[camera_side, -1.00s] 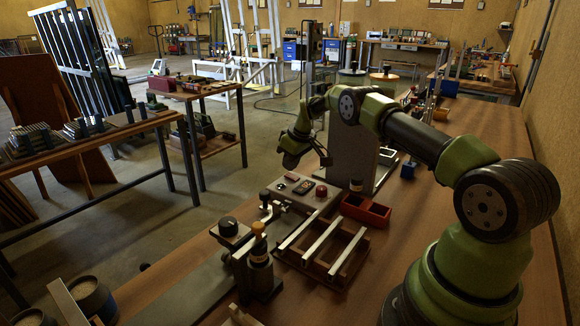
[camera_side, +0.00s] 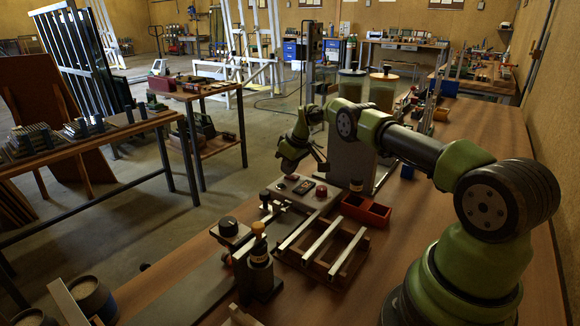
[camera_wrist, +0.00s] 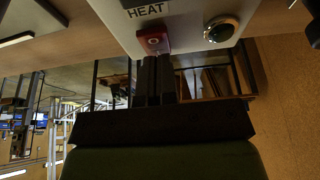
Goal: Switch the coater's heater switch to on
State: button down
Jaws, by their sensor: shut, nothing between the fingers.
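The coater's grey control panel (camera_side: 311,201) is under my gripper in the side view. In the wrist view, the panel (camera_wrist: 185,12) carries the label HEAT and a red switch (camera_wrist: 152,38) with a round mark on its face. My gripper (camera_wrist: 157,62) is shut and empty, its fingertips at the switch's lower edge. I cannot tell whether they touch it. In the side view, my gripper (camera_side: 288,173) points down just above the far end of the panel. The fingers partly hide the switch's lower edge, and its position is not clear.
Bare bench lies at the right.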

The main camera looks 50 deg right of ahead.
jog(key=shift+s+a+f, duration=0.1)
jog(key=shift+s+f, duration=0.2)
jog(key=shift+f, duration=0.05)
jog(key=shift+s+r, duration=0.15)
jog(key=shift+s, duration=0.55)
jog(key=w+v, duration=0.1)
jog(key=v, duration=1.3)
jog(key=shift+r, duration=0.25)
